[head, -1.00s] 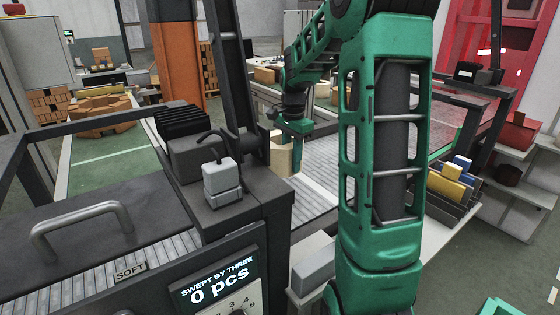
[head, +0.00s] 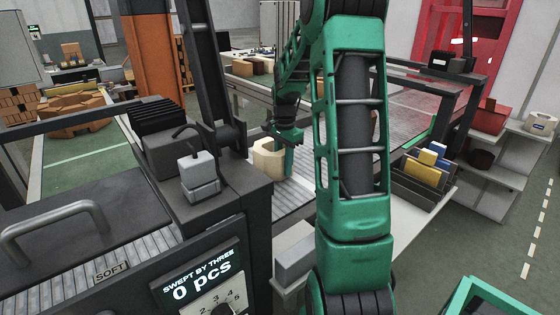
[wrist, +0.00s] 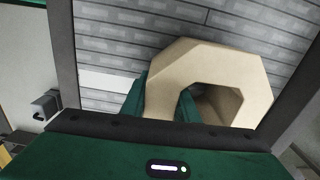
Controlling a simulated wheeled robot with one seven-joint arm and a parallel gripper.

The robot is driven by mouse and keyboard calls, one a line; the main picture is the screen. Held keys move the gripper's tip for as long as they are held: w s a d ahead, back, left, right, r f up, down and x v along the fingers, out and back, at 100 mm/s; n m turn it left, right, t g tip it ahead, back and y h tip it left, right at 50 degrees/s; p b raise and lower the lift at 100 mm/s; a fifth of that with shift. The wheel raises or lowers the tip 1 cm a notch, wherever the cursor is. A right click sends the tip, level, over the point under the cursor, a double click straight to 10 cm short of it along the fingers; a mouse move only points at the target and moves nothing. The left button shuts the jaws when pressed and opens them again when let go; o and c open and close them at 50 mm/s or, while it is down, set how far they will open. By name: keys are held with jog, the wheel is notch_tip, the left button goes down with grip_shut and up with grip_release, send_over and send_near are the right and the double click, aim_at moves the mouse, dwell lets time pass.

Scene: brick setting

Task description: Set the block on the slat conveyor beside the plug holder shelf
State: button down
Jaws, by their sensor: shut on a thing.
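The block is a pale beige, many-sided piece with a hollow middle (head: 268,158). In the wrist view the block (wrist: 175,68) fills the centre right. My gripper (head: 289,160) is shut on one wall of it; in the wrist view, one green finger of my gripper (wrist: 162,102) is inside the hollow and the other outside. The block is over the grey slat conveyor (head: 294,196); whether it touches the slats I cannot tell. A dark rack (head: 425,185) with yellow and blue pieces stands right of the conveyor. I cannot tell whether it is the plug holder shelf.
A dark machine housing with a grey box (head: 198,172) stands left of the block. Several beige and brown blocks (head: 243,68) sit farther back. White shelves (head: 510,175) with a red bin (head: 490,117) are at the right. My arm hides part of the conveyor.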

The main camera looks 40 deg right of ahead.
jog(key=c, duration=1.4)
grip_release()
jog(key=shift+f, duration=0.1)
notch_tip(320, 180, up, 12)
jog(key=shift+r, duration=0.15)
